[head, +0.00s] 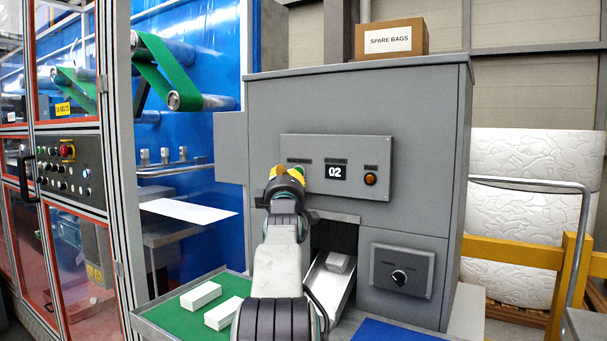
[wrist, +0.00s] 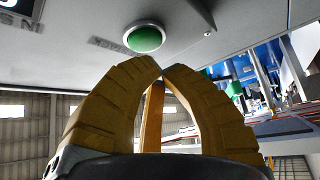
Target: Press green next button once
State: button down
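The green button (wrist: 146,39) is a round green cap in a pale ring on the grey panel. In the wrist view it is just beyond my fingertips, with a visible gap in the picture; whether they touch cannot be told. In the head view my gripper (head: 285,174) is in front of the panel's left part, and a bit of green shows beside the fingertips.
An amber lamp or button (head: 370,179) is at the panel's right. Below are a black knob (head: 399,277) and a chute (head: 325,285) with a grey block (head: 339,263). White blocks (head: 201,295) lie on a green tray (head: 165,318). A box (head: 391,38) sits on top.

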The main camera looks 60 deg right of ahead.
jog(key=c, duration=1.9)
grip_release()
grip_shut()
jog(key=shift+d, duration=0.15)
jog(key=shift+d, duration=0.25)
jog(key=shift+d+p, duration=0.3)
jog(key=shift+d, duration=0.2)
jog(key=shift+a+f+b, duration=0.1)
jog(key=shift+a+b, duration=0.1)
jog(key=shift+b, duration=0.15)
jog(key=shift+a, duration=0.1)
jog(key=shift+a+b, duration=0.5)
jog(key=shift+b, duration=0.2)
